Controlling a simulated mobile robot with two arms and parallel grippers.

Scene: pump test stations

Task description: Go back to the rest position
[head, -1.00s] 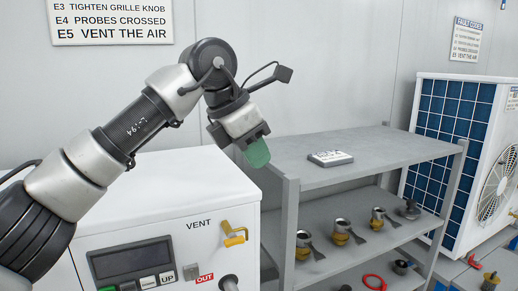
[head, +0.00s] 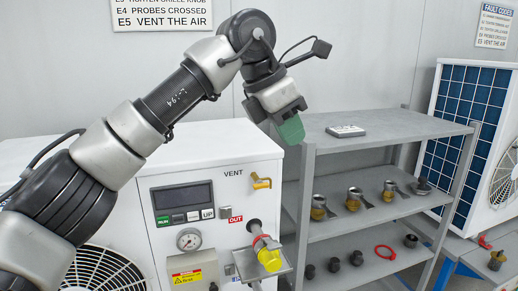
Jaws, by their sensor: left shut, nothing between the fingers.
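My left arm comes in from the left across the front of the white pump unit (head: 230,152). My left gripper (head: 291,130), with green fingertips, is shut and empty. It points down in front of the near left corner of the grey shelf, apart from the unit's yellow vent handle (head: 261,183). My right gripper is not in view.
The grey shelf (head: 400,127) carries a small label block (head: 345,131) on top and several brass-and-steel fittings below. A red ring (head: 385,252) lies on the lower shelf. A yellow-capped outlet (head: 269,258) sticks out of the unit. A fan unit (head: 470,120) stands at right.

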